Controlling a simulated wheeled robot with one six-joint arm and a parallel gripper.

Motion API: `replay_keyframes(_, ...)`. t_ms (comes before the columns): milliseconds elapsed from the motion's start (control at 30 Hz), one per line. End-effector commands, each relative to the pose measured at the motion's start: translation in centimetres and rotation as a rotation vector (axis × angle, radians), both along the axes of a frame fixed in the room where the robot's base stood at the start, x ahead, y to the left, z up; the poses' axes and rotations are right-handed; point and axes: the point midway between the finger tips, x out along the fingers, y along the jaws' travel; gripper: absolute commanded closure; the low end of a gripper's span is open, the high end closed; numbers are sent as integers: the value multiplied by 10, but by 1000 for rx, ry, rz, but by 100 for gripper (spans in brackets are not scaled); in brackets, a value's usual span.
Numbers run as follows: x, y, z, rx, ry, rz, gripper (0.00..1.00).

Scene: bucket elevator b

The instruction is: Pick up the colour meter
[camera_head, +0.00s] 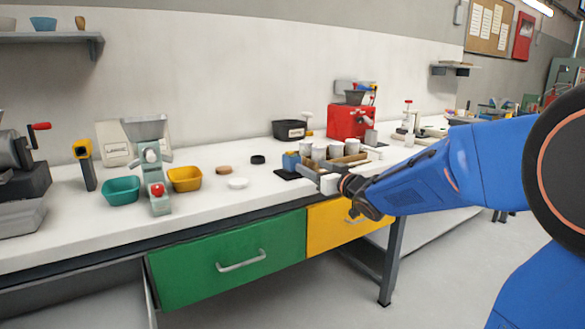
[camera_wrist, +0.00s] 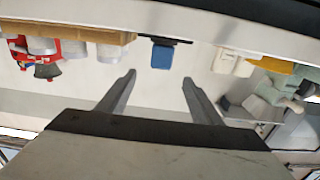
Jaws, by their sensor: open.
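A small blue block-like thing (camera_head: 290,161) stands on a dark pad on the white bench; it is probably the colour meter, but I cannot read any marking. In the wrist view, where the scene appears upside down, the blue thing (camera_wrist: 162,55) lies ahead, between the lines of the two fingers. My gripper (camera_wrist: 159,76) is open and empty, with a gap between its fingertips and the blue thing. In the head view my gripper (camera_head: 311,176) is at the bench's front edge, partly in front of the cups.
A wooden tray (camera_head: 349,158) with several pale cups stands close beside the blue thing. A red machine (camera_head: 350,122) and black bin (camera_head: 289,130) stand behind. A white lid (camera_head: 237,183), teal bowl (camera_head: 121,190), yellow bowl (camera_head: 184,178) and yellow-headed handheld device (camera_head: 84,164) are to the left.

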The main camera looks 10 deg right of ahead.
Motion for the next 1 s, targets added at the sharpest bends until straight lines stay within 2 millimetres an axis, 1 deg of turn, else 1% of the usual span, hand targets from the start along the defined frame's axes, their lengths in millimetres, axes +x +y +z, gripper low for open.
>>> replay_keyframes(33,9,4,-1,0,2,1,41)
replay_keyframes(100,20,7,-1,2,2,1,41)
replay_keyframes(300,52,18,-1,0,2,1,41)
replay_keyframes(400,64,21,-1,1,1,0,41)
replay_keyframes(500,72,24,0,0,1,-1,41)
replay_keyframes(767,83,28,-1,1,1,0,41)
replay_keyframes(1000,112,39,-4,0,1,0,41)
